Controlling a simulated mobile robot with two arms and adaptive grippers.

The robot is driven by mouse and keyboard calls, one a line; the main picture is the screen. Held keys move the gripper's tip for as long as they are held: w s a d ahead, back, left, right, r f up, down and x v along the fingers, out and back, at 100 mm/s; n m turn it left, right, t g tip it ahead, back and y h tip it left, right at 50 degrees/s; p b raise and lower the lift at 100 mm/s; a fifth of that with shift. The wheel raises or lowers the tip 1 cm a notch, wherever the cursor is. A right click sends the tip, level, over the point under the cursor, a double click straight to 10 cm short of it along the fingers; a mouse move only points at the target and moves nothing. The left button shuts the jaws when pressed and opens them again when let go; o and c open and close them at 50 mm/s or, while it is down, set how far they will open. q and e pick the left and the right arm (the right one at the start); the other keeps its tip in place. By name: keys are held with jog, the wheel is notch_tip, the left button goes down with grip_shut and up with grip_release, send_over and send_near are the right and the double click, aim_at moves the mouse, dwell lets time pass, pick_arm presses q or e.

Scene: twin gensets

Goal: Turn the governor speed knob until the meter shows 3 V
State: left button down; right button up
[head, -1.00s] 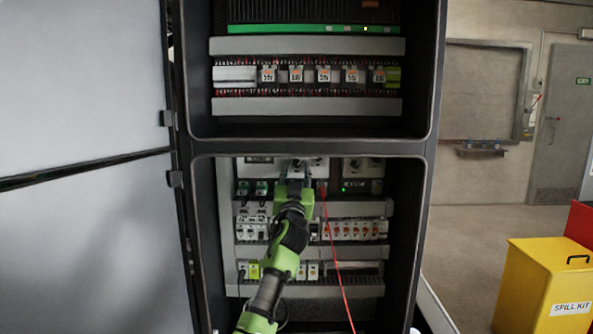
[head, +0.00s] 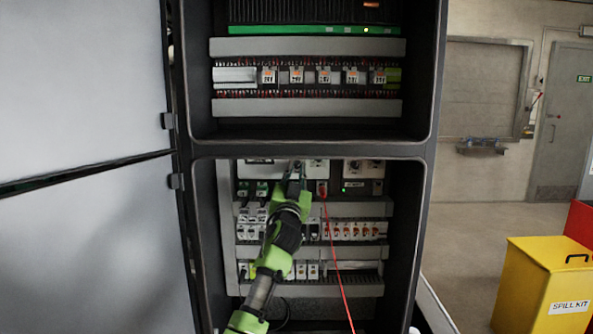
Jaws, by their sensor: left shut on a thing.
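My left gripper (head: 297,170) reaches up into the lower bay of the cabinet. Its fingers are shut at a small knob (head: 299,163) on the light panel near the top of that bay, which I take to be the governor speed knob. The fingers hide most of the knob, and its marks cannot be read. A red lead (head: 332,240) runs from a terminal right of the gripper down out of the picture. No readable meter display shows. My right gripper is not in view.
The open cabinet door (head: 85,90) fills the left side. The cabinet frame (head: 300,148) surrounds the bay closely. Rows of breakers (head: 355,230) lie below the knob. A yellow spill kit bin (head: 545,285) stands at the right, with open floor behind it.

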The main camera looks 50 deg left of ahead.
pick_arm(q)
jog(key=c, duration=2)
grip_release()
jog(key=shift+o, duration=0.2)
jog(key=v, duration=1.2)
